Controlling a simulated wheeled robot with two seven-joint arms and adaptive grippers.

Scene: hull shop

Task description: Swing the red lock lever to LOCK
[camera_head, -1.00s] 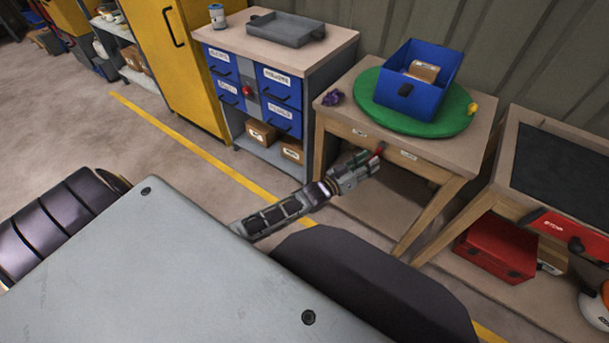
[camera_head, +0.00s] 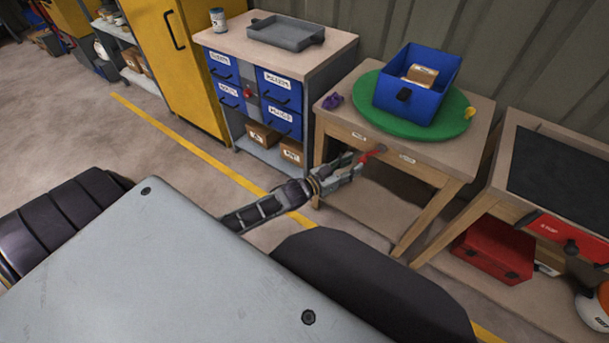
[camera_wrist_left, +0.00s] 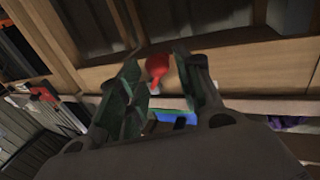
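The red lock lever (camera_head: 373,154) is on the front apron of the wooden table (camera_head: 440,172), between two small white labels (camera_head: 407,159) too blurred to read. My left gripper (camera_head: 354,167) is in front of the apron, just left of and below the lever in the head view. In the left wrist view the fingers (camera_wrist_left: 163,95) are spread apart, with the red lever (camera_wrist_left: 157,68) between them near the tips. A gap shows on the right side of the lever; contact on the left side cannot be told. My right gripper is not in view.
A green turntable (camera_head: 452,122) with a blue bin (camera_head: 415,100) stands on the table. A purple object (camera_head: 333,102) lies at its left. A blue drawer cabinet (camera_head: 275,100) is left of the table; a bench with a red toolbox (camera_head: 492,252) below is at right.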

